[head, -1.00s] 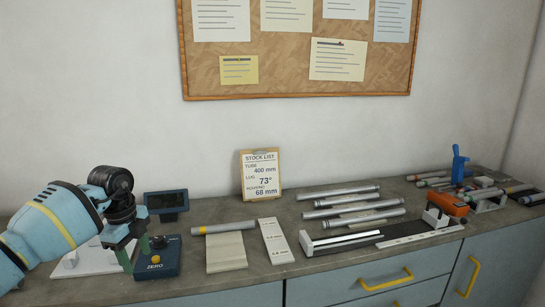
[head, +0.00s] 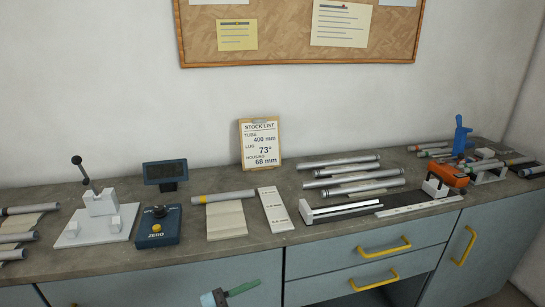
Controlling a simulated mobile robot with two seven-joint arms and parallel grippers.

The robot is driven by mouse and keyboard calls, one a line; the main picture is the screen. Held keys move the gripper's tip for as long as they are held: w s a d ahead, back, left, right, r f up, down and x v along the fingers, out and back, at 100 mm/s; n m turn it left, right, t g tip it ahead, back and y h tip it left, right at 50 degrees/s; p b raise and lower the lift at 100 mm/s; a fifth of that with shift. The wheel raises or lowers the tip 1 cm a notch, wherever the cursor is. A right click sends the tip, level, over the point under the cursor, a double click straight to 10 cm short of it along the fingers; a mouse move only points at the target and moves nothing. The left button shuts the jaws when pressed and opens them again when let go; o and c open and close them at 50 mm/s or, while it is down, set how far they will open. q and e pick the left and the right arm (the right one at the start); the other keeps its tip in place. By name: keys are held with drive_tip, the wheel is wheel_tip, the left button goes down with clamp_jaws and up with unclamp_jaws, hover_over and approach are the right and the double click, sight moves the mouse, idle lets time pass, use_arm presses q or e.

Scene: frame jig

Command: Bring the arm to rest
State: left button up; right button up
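Only a small part of what looks like my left arm shows at the bottom edge of the head view, in front of the cabinet front. A light-blue piece and a dark grey-green gripper part (head: 236,290) are visible there, below the worktop and apart from everything on it. Most of this gripper is cut off, so its opening and anything in it are hidden. My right gripper is out of view. The grey worktop (head: 230,250) is clear of both arms.
A white fixture with a black-knobbed lever (head: 101,203), a blue ZERO box (head: 158,228) and a small display (head: 166,173) stand at left. Tubes (head: 345,175) lie mid-bench. An orange tool (head: 447,174) sits right. Yellow drawer handles (head: 384,248) project from the cabinet.

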use_arm(q)
drive_tip(key=s+a+f+n+y, duration=0.8)
drive_tip(key=s+f, duration=0.2)
drive_tip(key=s, duration=0.1)
drive_tip(key=s+a+f+n+t+y, duration=0.1)
drive_tip(key=s+a+f+n+y, duration=0.7)
drive_tip(key=s+f, duration=0.3)
drive_tip(key=shift+s+a+f+n+t, duration=0.3)
drive_tip(key=shift+s+a+n, duration=0.15)
drive_tip(key=shift+s, duration=0.2)
